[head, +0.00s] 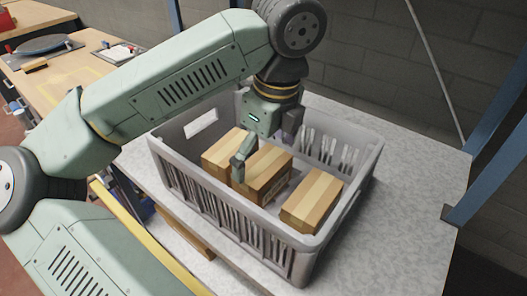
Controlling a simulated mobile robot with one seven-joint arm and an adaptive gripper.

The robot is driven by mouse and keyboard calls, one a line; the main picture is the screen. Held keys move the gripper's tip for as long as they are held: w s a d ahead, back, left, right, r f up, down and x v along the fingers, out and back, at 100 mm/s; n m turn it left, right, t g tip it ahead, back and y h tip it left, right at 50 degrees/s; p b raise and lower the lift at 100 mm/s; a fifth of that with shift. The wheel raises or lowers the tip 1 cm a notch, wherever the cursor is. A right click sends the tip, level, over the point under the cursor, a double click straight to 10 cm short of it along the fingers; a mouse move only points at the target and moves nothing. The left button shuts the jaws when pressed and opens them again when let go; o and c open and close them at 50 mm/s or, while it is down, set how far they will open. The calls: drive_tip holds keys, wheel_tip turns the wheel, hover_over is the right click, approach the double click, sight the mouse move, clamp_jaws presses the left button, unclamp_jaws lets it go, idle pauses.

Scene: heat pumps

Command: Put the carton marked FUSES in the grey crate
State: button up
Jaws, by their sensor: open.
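The grey crate (325,239) stands on a pale speckled tabletop. Several brown cartons lie inside it: a left carton (219,149), a middle carton (272,168) and a right carton (312,200). The middle carton has dark marking on its end face, too small to read, so I cannot tell which carton is marked FUSES. My gripper (265,150) reaches down into the crate at the middle carton, its jaws open. One finger is at the carton's left side; the other is near its far right side. I cannot tell whether they touch it.
The speckled tabletop (420,170) is clear to the right of the crate. A wooden workbench (75,75) with a dark round item (42,44) stands at the back left. Blue posts (490,150) stand at the right.

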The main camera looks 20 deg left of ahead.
sight(271, 169)
wheel_tip(271, 169, up, 13)
drive_tip(key=d+p, duration=0.1)
drive_tip(key=p, duration=0.3)
drive_tip(key=shift+s+d+p, duration=0.3)
drive_tip(key=shift+s, duration=0.05)
